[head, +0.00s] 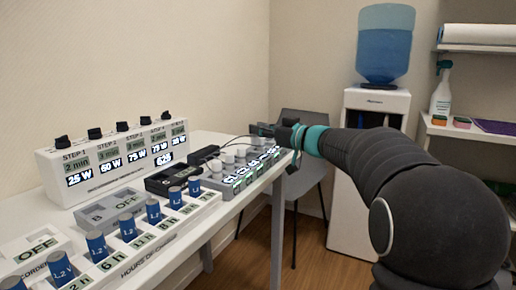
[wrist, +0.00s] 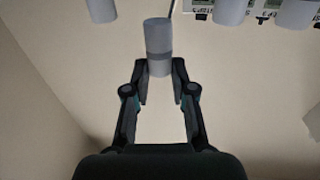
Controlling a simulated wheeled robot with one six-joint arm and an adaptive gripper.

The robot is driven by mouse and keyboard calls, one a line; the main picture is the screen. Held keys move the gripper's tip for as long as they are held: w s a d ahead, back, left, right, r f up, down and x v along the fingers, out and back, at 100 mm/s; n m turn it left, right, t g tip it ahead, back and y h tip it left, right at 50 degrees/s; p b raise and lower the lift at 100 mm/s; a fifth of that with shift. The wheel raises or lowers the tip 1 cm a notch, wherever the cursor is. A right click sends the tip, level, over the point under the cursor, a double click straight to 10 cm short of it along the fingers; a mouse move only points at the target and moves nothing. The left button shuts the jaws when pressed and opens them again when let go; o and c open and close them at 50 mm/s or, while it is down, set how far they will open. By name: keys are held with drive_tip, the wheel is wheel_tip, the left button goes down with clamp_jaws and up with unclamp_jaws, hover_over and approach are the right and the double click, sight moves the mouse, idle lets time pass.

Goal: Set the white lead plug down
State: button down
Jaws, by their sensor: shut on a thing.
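My gripper (wrist: 160,82) is shut on a pale grey-white cylinder, the lead plug (wrist: 158,38), in the wrist view. The plug has a darker band around it, and a thin dark lead shows near its top. In the head view my gripper (head: 277,133) is at the far right end of the table, above the grey device with several pale cylinders (head: 240,155). The plug is too small to make out there. In the wrist view the plug looks apart from the other pale cylinders (wrist: 232,11) at the top edge.
A white step panel (head: 115,160) with black knobs stands at the table's back. Blue cylinders (head: 153,211) stand in a labelled rack along the front. Black and grey boxes lie between. A chair (head: 305,125) and a water cooler (head: 368,170) stand beyond the table (head: 228,212).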

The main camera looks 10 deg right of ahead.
sight(258, 157)
drive_tip(key=shift+w+a+f, duration=0.25)
drive_tip(key=shift+a+f, duration=0.15)
drive_tip(key=shift+a, duration=0.1)
drive_tip(key=shift+f+b, duration=0.55)
drive_tip(key=shift+f, duration=1.35)
drive_tip(key=shift+f, duration=0.2)
drive_tip(key=c, duration=1)
unclamp_jaws()
drive_tip(key=shift+o, duration=0.2)
drive_tip(key=shift+r, duration=0.25)
drive_tip(key=v, duration=1.2)
